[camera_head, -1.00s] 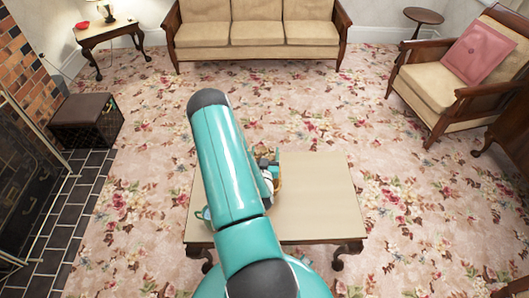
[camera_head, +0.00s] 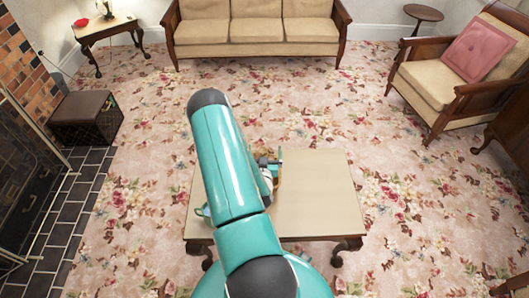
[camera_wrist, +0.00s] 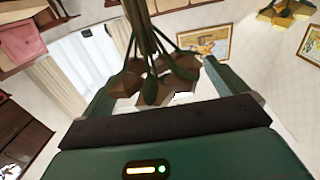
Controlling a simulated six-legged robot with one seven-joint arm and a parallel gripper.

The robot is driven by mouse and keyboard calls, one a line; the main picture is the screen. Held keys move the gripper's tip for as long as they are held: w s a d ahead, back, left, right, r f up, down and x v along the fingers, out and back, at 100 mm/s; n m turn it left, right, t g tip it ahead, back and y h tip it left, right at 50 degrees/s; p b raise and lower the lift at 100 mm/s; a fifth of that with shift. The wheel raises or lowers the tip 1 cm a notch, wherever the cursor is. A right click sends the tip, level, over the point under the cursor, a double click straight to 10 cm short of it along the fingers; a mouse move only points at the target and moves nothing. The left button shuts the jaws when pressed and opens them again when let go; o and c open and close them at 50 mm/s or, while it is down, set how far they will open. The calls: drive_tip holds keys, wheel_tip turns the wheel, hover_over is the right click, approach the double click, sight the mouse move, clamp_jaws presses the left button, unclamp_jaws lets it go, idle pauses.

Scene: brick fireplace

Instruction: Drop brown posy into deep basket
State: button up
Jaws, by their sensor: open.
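The brown posy (camera_wrist: 152,82) shows in the wrist view, with brown angular blooms, green leaves and a bundle of stems running to the top edge. It appears between the two green fingers of my open gripper (camera_wrist: 165,85); whether either finger touches it I cannot tell. In the head view my gripper (camera_head: 271,163) is over the left part of the low table (camera_head: 315,195), partly hidden behind my teal arm. A small orange-brown patch shows beside it, too small to identify. I cannot make out a deep basket in either view.
A tan sofa (camera_head: 256,32) stands at the back and an armchair (camera_head: 440,80) with a pink cushion at the right. A dark box-like stool (camera_head: 87,118) is by the brick fireplace. The table's right part and the floral carpet around it look clear.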

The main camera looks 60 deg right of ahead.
drive_tip(key=shift+r, duration=0.45)
drive_tip(key=v, duration=1.2)
drive_tip(key=w+a+r+t+y, duration=0.1)
drive_tip(key=w+r+y, duration=0.3)
drive_tip(key=w, duration=0.5)
drive_tip(key=w+a+r+y, duration=0.1)
drive_tip(key=w+r, duration=0.4)
drive_tip(key=w, duration=0.4)
drive_tip(key=w+a+r+n+t+y, duration=0.1)
drive_tip(key=w+a+r+n+y, duration=0.1)
drive_tip(key=w+a+r+y, duration=0.3)
drive_tip(key=w+a+r+n+y, duration=0.1)
drive_tip(key=w+a+r+n, duration=0.1)
drive_tip(key=w+a+r, duration=0.4)
drive_tip(key=s+a+r+n+y, duration=0.2)
drive_tip(key=s+a+r, duration=0.1)
drive_tip(key=a+r, duration=0.4)
drive_tip(key=s+a+r+n+y, duration=0.25)
drive_tip(key=a+r, duration=0.25)
drive_tip(key=a, duration=0.5)
drive_tip(key=s+a+r+n+g, duration=0.1)
drive_tip(key=s+a+r+n, duration=0.1)
drive_tip(key=s, duration=0.5)
drive_tip(key=s+a+r+n+g+y, duration=0.1)
drive_tip(key=s+a+r+n+g, duration=0.1)
drive_tip(key=s+a+r, duration=0.3)
drive_tip(key=s+a+n, duration=0.1)
drive_tip(key=s, duration=0.2)
drive_tip(key=shift+s+a, duration=0.2)
drive_tip(key=shift+a, duration=0.05)
